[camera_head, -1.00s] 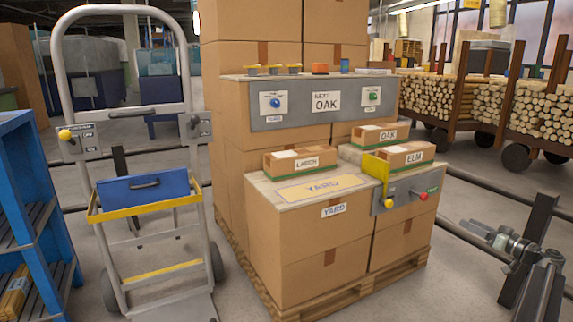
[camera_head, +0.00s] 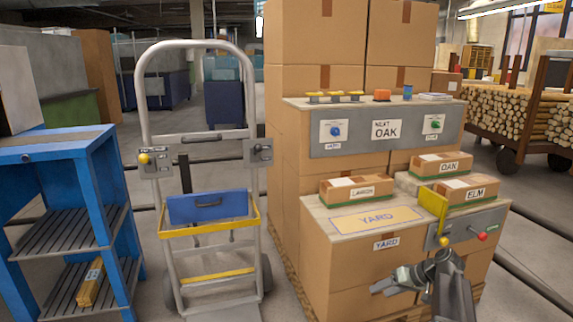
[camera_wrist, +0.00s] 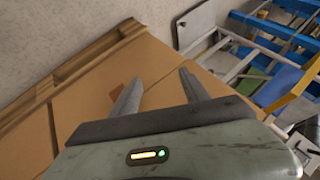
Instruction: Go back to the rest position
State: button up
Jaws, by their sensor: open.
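My gripper (camera_head: 396,283) is in front of the lower right of the stacked cardboard boxes in the head view. In the wrist view my gripper (camera_wrist: 157,88) has its two fingers spread with nothing between them. The cardboard box side (camera_wrist: 95,95) lies beyond the fingers; I cannot tell how far off it is. The rest position itself is not marked in either view.
Small boxes labelled LARCH (camera_head: 351,189), OAK (camera_head: 441,165) and ELM (camera_head: 466,190) sit on the stack near the YARD sign (camera_head: 376,219). A hand truck (camera_head: 205,125) stands to the left, beside a blue shelf (camera_head: 60,145). Log carts (camera_head: 520,115) stand at the back right.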

jog(key=s+a+r+g+h+p, duration=0.3)
jog(key=s+a+p, duration=0.2)
jog(key=s+a, duration=0.35)
jog(key=s+a+r+g+h+p, duration=0.2)
jog(key=s+a+h+p, duration=0.2)
jog(key=s+a, duration=0.45)
notch_tip(320, 180, up, 36)
jog(key=w+a+p, duration=0.1)
jog(key=w+p, duration=0.1)
jog(key=p, duration=3.4)
jog(key=shift+w+a+r+m+y, duration=0.15)
jog(key=shift+w+a+m+y, duration=0.15)
